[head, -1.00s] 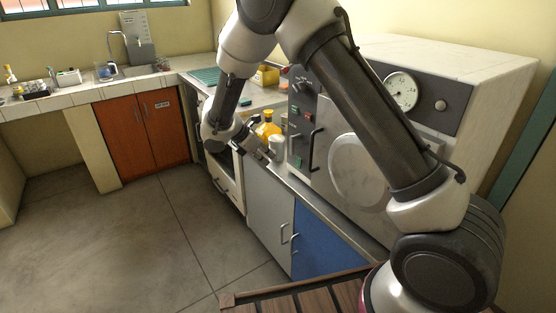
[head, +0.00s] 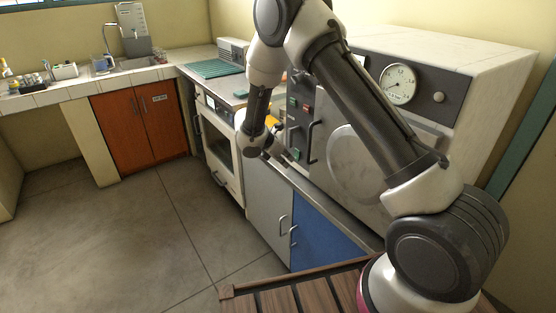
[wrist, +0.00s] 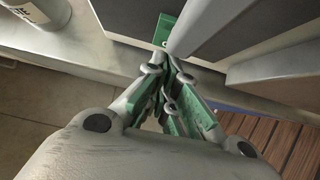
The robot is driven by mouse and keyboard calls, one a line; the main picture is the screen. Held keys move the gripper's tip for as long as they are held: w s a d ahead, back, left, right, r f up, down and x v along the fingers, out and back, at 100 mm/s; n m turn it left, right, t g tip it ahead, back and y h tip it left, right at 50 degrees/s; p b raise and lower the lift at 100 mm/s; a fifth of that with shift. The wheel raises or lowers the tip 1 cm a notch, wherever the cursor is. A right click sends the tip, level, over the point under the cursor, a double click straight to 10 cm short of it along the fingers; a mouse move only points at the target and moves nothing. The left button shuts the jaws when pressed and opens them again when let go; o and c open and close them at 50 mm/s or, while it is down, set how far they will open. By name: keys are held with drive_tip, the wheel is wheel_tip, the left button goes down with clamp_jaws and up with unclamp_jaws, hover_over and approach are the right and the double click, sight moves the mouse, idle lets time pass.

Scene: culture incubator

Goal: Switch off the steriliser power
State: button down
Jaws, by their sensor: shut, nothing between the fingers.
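The steriliser (head: 450,60) is a large pale box with a dial gauge (head: 398,84) and a round door at the right of the head view. Its dark panel at the left carries small green (head: 292,102) and red (head: 306,108) parts and a larger green switch (head: 297,153) low down. My gripper (head: 279,160) is low beside that panel, just left of the green switch. In the wrist view my gripper (wrist: 170,66) is shut and empty, with green finger pads. A green piece (wrist: 163,29) on the dark panel lies just beyond the fingertips. Whether they touch cannot be told.
The steriliser stands on a counter above grey and blue (head: 325,225) cupboard doors. A dark door handle (head: 314,141) stands out right of the switch. A yellow bottle (head: 271,119) is partly hidden behind my arm. A white oven (head: 221,155) is left. Floor is clear.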

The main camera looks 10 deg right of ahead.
drive_tip(key=shift+w+d, duration=0.15)
drive_tip(key=shift+d, duration=0.25)
drive_tip(key=shift+w+d+f, duration=0.1)
drive_tip(key=shift+d+f, duration=0.05)
drive_tip(key=shift+d, duration=0.15)
drive_tip(key=shift+w+r, duration=0.1)
drive_tip(key=shift+r, duration=0.8)
